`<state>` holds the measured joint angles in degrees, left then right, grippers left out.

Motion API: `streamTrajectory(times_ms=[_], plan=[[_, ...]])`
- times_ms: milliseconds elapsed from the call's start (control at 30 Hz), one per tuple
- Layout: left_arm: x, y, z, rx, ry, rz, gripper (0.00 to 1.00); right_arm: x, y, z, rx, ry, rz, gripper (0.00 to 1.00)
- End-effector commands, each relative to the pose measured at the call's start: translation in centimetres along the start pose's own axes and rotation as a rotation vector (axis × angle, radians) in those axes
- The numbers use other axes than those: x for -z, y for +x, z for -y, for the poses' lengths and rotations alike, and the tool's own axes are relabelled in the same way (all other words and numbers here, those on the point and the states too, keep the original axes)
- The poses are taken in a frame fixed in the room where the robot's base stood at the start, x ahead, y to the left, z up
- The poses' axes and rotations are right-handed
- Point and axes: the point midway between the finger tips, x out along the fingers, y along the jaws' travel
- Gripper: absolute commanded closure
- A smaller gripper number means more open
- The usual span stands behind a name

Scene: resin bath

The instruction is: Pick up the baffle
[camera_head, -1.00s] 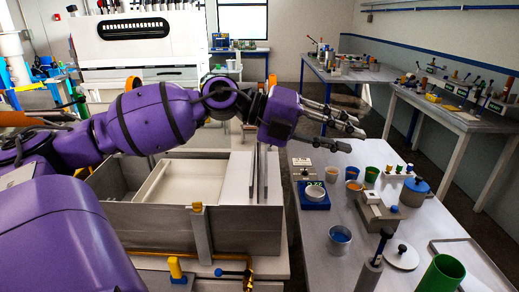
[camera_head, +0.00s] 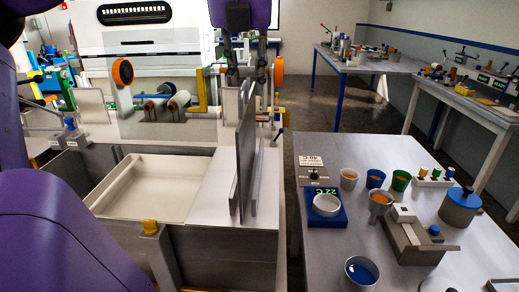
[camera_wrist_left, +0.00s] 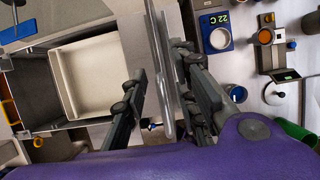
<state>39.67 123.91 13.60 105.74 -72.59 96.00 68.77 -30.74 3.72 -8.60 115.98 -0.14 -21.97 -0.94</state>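Two thin grey upright plates stand side by side on the pale deck at the right end of the bath (camera_head: 215,240). I take the taller plate (camera_head: 243,160) as the baffle; the other plate (camera_head: 258,185) is close on its right. My left gripper (camera_head: 246,76) points down from above, at the plates' upper end. In the left wrist view my left gripper (camera_wrist_left: 160,85) has its fingers apart, with plate edges (camera_wrist_left: 157,40) showing between them. I see no clear contact, and the exact gap to each plate cannot be told. My right gripper is out of view.
A white inner tray (camera_head: 150,195) sits in the bath on the left. The table at right holds a blue scale (camera_head: 322,218), several cups, a grey clamp-like device (camera_head: 410,240) and a blue-lidded pot (camera_head: 460,205). A rack with rollers (camera_head: 165,105) stands behind the bath.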

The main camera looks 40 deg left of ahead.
Motion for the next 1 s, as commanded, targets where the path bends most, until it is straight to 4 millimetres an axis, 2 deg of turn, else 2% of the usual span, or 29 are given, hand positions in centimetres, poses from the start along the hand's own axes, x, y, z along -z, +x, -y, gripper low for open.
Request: streamTrajectory(times_ms=[167,400,633,733,933,1000], plan=[[0.1,1.6,0.1,-0.002,0.002,-0.003,0.73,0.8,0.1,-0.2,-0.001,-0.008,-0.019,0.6],[0.2,4.2,-0.1,0.001,0.003,-0.004,0.73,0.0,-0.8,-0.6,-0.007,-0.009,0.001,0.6],[0.4,7.5,-0.3,-0.001,0.003,-0.003,0.73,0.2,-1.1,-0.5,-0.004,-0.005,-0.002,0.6],[0.4,8.2,-0.2,0.0,0.003,-0.003,0.73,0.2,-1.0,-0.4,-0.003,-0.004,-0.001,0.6],[0.4,8.2,-0.2,0.0,0.003,-0.002,0.73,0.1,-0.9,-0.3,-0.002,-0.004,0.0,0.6],[0.4,8.2,-0.2,0.0,0.003,-0.002,0.8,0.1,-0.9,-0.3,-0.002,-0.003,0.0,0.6]])
